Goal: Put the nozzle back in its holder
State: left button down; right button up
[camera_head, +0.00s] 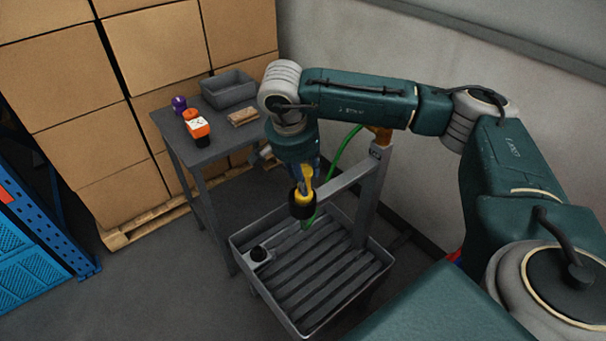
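The nozzle (304,186), yellow with a black end, is in the air above the grey slatted basin. A green hose (345,148) runs from behind my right arm down towards it. My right gripper (303,176) is at the nozzle's upper part and appears shut on it; its fingers are mostly hidden by its own wrist. I cannot tell for sure which part is the holder. A grey post with a side bar (350,174) stands at the basin, with an orange-brown fitting (379,134) near its top. My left gripper is not in view.
The basin (240,250) has a black round fitting (258,253) at its left side. A grey side table (185,146) holds an orange-and-white bottle (196,124), a purple item (179,105), a grey bin (229,91) and a brush-like block (243,117). Stacked boxes and a wall stand behind.

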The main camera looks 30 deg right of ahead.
jog(key=shift+r, duration=0.2)
jog(key=b+v, duration=0.2)
jog(key=v, duration=1)
jog(key=shift+b, duration=0.3)
jog(key=shift+s+a+f, duration=0.1)
jog(key=shift+a, duration=0.05)
